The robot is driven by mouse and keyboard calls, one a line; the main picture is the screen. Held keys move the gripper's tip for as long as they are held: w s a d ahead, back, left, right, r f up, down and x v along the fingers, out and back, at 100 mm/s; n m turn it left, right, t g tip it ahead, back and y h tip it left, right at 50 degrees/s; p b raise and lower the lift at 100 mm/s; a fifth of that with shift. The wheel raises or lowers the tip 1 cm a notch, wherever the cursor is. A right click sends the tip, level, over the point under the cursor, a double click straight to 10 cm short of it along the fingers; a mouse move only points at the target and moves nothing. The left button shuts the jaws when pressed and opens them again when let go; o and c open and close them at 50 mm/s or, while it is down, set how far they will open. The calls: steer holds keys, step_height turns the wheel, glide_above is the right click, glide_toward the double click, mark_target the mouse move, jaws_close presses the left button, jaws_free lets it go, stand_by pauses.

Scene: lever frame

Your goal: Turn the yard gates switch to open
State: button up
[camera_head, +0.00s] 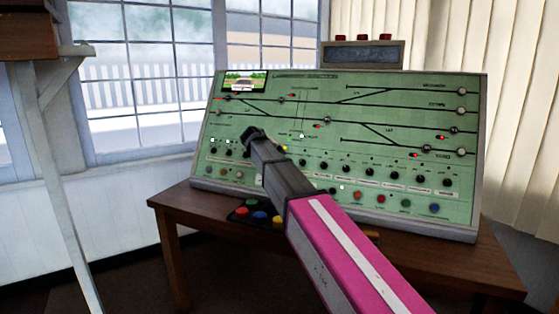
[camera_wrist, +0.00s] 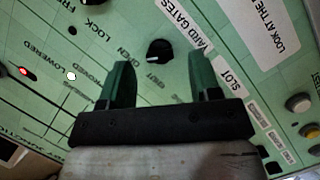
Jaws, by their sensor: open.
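The yard gates switch (camera_wrist: 160,50) is a small round black knob with a pale pointer mark. It sits on the green panel (camera_head: 400,120) next to a white "YARD GATES" label (camera_wrist: 188,25). In the wrist view its pale mark lies at the knob's lower left. The word "OPEN" is printed to its left, with another word below it. My gripper (camera_wrist: 159,66) is open, one dark green finger on each side, with the knob between and just beyond the fingertips. I cannot tell whether they touch it. In the head view my gripper (camera_head: 252,134) hides the switch.
The sloped panel stands on a brown wooden table (camera_head: 170,205). Other black knobs and coloured buttons (camera_head: 381,199) line its lower part. A small dark box with coloured buttons (camera_head: 258,217) lies in front. A grey box with red lamps (camera_head: 362,54) stands behind.

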steer(key=v, duration=0.8)
steer(key=shift+r, duration=0.2)
steer(key=shift+s+a, duration=0.15)
steer(key=shift+s, duration=0.05)
